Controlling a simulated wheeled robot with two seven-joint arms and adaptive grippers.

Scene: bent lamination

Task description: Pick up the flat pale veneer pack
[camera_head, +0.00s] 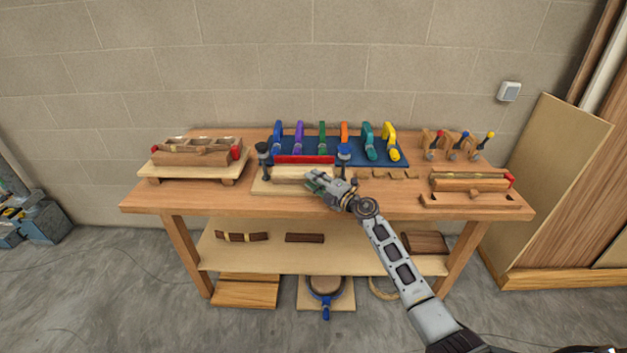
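A flat pale piece (284,184), which looks like the veneer pack or the pale board of the clamping form, lies at the middle front of the workbench. At this size I cannot tell the pack from the board. A red bar (305,160) lies just behind it, between two dark upright clamps. My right gripper (313,181) is over the right part of the pale piece, with its fingers pointing left and hiding some of it. I cannot tell whether the fingers touch it or are open. My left gripper is not in view.
The workbench (150,197) has several coloured clamps on a blue mat (270,143) at the back. A wooden form (195,152) stands at the left, another (470,182) at the right. Small wooden blocks (390,174) lie right of my gripper. The front left of the top is clear.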

